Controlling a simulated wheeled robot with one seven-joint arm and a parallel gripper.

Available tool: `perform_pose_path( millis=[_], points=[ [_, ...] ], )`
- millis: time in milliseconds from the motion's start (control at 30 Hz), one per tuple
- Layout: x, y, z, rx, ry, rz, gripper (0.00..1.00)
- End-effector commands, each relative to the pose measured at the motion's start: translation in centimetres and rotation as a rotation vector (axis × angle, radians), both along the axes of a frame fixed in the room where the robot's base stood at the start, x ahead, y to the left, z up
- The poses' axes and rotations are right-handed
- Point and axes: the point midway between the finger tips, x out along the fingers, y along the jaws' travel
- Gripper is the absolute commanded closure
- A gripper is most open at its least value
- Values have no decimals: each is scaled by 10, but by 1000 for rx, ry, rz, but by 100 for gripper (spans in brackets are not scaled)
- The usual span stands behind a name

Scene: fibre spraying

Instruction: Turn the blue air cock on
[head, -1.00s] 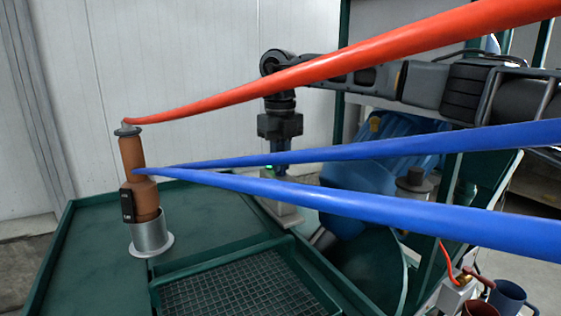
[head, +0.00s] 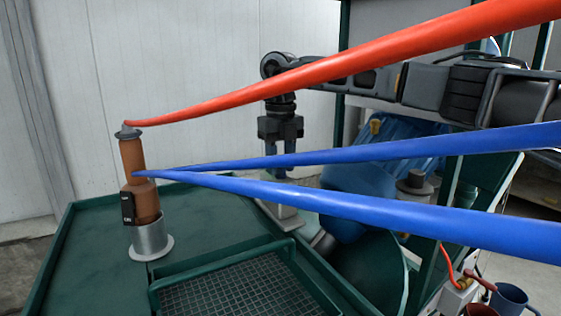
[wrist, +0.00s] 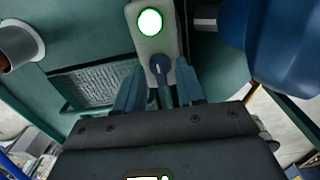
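The air cock (wrist: 159,66) shows in the wrist view as a dark blue knob with a pale pointer line, on a light grey block (wrist: 150,42). A white round spot with a green rim sits on the block above the knob. My gripper (wrist: 160,92) is open, its blue fingers one on each side of the knob, apparently with gaps. In the head view my gripper (head: 279,168) points down above the grey block (head: 285,216). The blue hose hides part of the space between them, so contact with the knob cannot be told.
An orange-brown canister (head: 139,190) stands in a metal cup (head: 150,239) on the green table (head: 95,240). A red hose (head: 350,60) and blue hoses (head: 400,207) cross the head view. A blue drum (wrist: 285,42) is close on the right in the wrist view.

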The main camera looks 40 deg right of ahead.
Motion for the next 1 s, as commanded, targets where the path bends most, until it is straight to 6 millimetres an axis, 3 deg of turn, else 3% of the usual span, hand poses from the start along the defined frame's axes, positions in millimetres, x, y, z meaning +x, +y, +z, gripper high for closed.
perform_pose_path(
  millis=[233,600,1000],
  points=[
    [0,0,12,-2,-2,0,62],
    [0,0,68,0,-1,-2,62],
    [0,0,78,0,0,0,62]
  ],
)
